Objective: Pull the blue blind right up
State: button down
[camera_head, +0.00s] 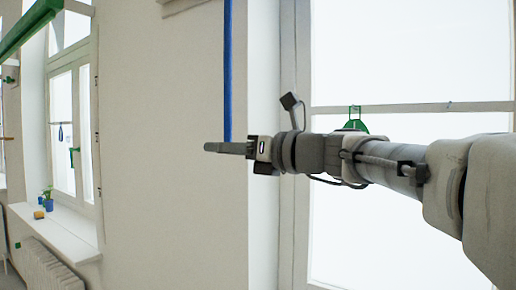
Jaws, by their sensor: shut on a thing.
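A narrow blue strap or cord (228,70) hangs straight down along the wall beside the near window. It runs from the top edge of the view to my gripper. My gripper (222,148) reaches in from the right, level, and is shut on the lower visible part of the blue cord. The cord does not show below the fingers. No spread blue blind cloth is in view, and the top of the near window is out of the picture.
The near window (410,106) fills the right side behind my arm, with a green object (355,122) at its crossbar. At left are another window (72,130), a white sill (60,228) with small pots, a radiator (58,265) and a green bar (30,28). The wall between is bare.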

aim_at(225, 100)
notch_tip(225, 100, up, 9)
jog(key=p, duration=0.8)
jog(key=shift+d+r, duration=0.1)
jog(key=shift+r, duration=0.05)
jog(key=c, duration=1)
grip_release()
jog(key=shift+o, duration=1)
jog(key=shift+d, duration=0.15)
jog(key=b+v, duration=0.2)
jog(key=v, duration=1.5)
jog(key=shift+s, duration=0.15)
